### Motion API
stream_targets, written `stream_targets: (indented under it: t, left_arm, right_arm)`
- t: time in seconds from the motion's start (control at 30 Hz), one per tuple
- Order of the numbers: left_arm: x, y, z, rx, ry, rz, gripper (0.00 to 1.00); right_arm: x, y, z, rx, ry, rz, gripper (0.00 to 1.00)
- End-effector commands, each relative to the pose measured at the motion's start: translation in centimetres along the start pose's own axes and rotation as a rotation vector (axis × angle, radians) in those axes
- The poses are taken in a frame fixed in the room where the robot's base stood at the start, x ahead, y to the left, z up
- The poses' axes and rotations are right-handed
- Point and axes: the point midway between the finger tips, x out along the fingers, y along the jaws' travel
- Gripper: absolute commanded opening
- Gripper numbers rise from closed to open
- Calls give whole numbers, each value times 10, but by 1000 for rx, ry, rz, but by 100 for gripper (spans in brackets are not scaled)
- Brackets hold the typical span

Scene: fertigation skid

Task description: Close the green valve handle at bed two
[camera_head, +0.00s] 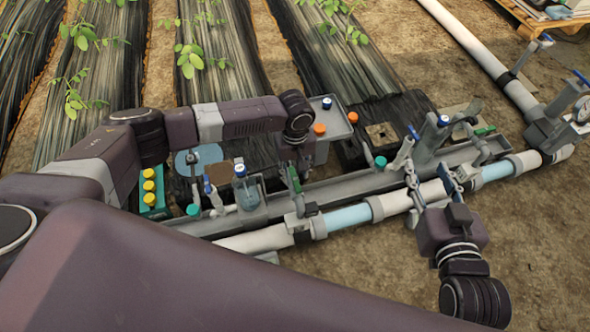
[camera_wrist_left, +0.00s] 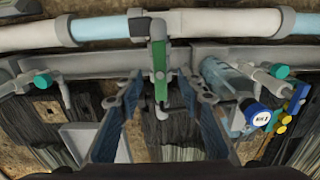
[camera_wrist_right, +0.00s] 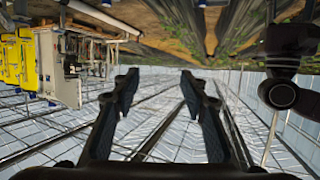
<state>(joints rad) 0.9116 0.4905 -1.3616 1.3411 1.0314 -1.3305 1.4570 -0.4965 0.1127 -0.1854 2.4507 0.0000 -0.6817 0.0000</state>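A green valve handle (camera_wrist_left: 159,62) stands at the middle of the left wrist view, on a grey valve beside the main pipe. It runs crosswise to the pipe. In the head view this handle (camera_head: 295,179) is partly hidden by my left gripper (camera_head: 292,160). In the left wrist view my left gripper (camera_wrist_left: 159,88) is open, with one finger on each side of the handle and gaps showing. My right gripper (camera_head: 432,183) is open and empty near the pipe's right part; its fingers are wide apart in the right wrist view (camera_wrist_right: 157,85). Another green handle (camera_head: 485,130) is further right.
The white main pipe (camera_head: 258,239) runs along a grey channel (camera_head: 348,186). A blue-capped clear bottle (camera_head: 248,190), a yellow-capped green rack (camera_head: 150,193) and teal knobs (camera_head: 380,162) stand close by. A pressure gauge (camera_head: 582,110) is at right. Planted beds lie behind; bare soil (camera_head: 535,220) is free at right.

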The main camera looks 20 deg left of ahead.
Motion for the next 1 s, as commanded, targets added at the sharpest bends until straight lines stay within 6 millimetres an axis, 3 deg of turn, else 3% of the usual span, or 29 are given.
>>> stream_targets:
  t: [0.47,1.0]
  left_arm:
    - [3,0,0,8,-1,-1,35]
    - [32,0,0,8,-1,0,35]
  right_arm:
    - [0,0,3,0,-11,1,40]
    - [2,-5,-40,2,182,-11,40]
